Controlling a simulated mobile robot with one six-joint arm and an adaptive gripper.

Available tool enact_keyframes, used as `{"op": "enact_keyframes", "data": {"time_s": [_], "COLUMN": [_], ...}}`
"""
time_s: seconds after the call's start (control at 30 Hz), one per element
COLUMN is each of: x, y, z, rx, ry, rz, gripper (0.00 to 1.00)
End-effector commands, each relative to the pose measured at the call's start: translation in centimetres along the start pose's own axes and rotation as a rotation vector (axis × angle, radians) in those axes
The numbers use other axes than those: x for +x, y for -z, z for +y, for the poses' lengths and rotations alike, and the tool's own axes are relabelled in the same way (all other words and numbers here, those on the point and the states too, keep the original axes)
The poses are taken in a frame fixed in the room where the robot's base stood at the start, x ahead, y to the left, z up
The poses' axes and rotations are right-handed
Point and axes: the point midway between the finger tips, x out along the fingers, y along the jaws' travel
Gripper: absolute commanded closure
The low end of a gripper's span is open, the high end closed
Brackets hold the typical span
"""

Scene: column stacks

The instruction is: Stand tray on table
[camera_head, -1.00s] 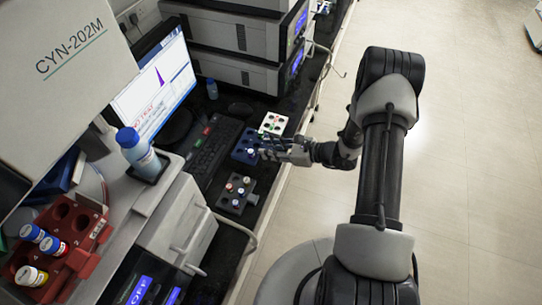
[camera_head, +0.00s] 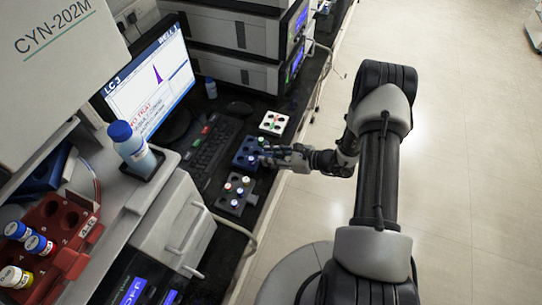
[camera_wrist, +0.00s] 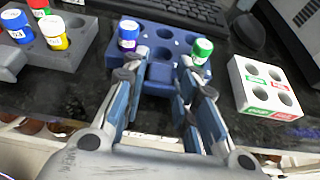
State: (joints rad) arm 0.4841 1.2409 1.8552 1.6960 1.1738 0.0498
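A blue tray (camera_head: 243,158) with round holes lies on the dark bench; it also shows in the wrist view (camera_wrist: 160,72). It holds a blue-capped vial (camera_wrist: 128,36) at its left and a green-capped vial (camera_wrist: 201,50) at its right. My gripper (camera_head: 268,158) is at the tray's right side in the head view. In the wrist view my gripper (camera_wrist: 158,78) is open, its two fingers apart at the tray's near edge. The fingers hide parts of that edge, and I cannot tell whether they touch it.
A grey tray (camera_wrist: 30,67) with several vials stands close on the left in the wrist view. A white rack (camera_wrist: 262,68) stands on the right. A keyboard (camera_head: 210,148) lies behind the blue tray. A monitor (camera_head: 150,80) shows "NO TRAY". A red rack (camera_head: 62,238) holds several vials.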

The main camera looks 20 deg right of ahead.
Motion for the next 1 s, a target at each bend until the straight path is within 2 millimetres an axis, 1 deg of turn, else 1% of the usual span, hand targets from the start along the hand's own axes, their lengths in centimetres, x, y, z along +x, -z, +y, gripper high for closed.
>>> {"op": "enact_keyframes", "data": {"time_s": [0.03,0.3,0.6,0.77,0.8,0.83,1.0], "x": [0.0,0.0,-0.1,-0.5,-0.7,-1.3,-5.3], "y": [-0.1,-0.1,-0.1,-1.1,-1.6,-1.5,-1.4], "z": [0.0,0.0,0.0,0.0,0.0,-0.1,-0.2], "rx": [0.000,0.000,0.000,0.000,0.000,0.001,0.003], "ry": [0.000,0.000,0.000,0.000,0.000,0.004,0.007], "rz": [0.000,0.000,0.000,0.000,0.000,0.000,0.000], "gripper": [0.71,0.53,0.53,0.53,0.53,0.53,0.53]}}
